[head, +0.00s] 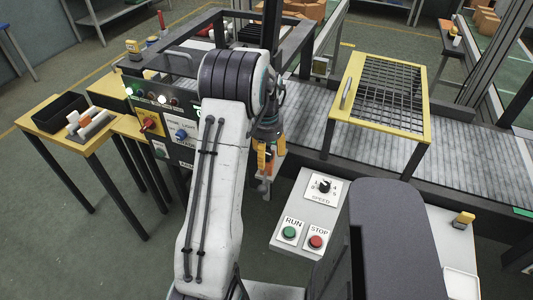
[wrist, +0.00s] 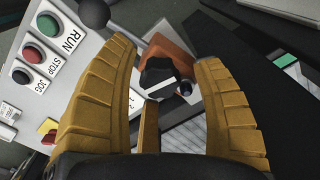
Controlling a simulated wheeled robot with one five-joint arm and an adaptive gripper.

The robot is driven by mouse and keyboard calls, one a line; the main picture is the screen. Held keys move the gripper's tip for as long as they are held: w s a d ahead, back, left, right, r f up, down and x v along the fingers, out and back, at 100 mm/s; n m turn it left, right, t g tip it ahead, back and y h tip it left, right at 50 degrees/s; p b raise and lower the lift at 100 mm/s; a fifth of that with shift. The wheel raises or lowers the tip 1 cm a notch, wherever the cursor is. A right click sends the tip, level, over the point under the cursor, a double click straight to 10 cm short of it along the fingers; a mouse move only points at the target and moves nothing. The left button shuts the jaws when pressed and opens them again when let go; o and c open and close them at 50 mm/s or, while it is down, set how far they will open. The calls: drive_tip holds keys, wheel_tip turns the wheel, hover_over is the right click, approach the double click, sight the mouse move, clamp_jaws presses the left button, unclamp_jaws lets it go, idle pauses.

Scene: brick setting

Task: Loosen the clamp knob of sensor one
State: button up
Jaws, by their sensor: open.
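In the wrist view, a black lobed knob (wrist: 158,76) with a white stripe sits on an orange bracket (wrist: 178,52). My gripper (wrist: 165,62) is open, its two yellow ribbed fingers on either side of the knob with gaps visible between. A small dark round part (wrist: 185,89) shows just right of the knob. In the head view my gripper (head: 265,160) hangs down beyond my white arm link, beside an orange part (head: 281,146). The knob cannot be made out there, being small and partly hidden by my gripper.
A control panel with a green RUN button (head: 289,232), a red STOP button (head: 316,241) and a SPEED dial (head: 323,186) stands in front of the conveyor (head: 465,150). A yellow-framed mesh guard (head: 352,125) spans the belt. A side table (head: 90,142) is left.

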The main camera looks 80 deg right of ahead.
sight(267, 153)
drive_tip(key=shift+o, duration=0.3)
drive_tip(key=c, duration=1.2)
drive_tip(key=shift+a+n, duration=0.1)
drive_tip(key=shift+n, duration=0.7)
drive_tip(key=shift+c, duration=0.3)
drive_tip(key=o, duration=1.2)
drive_tip(key=shift+r, duration=0.1)
wheel_tip(267, 153, up, 12)
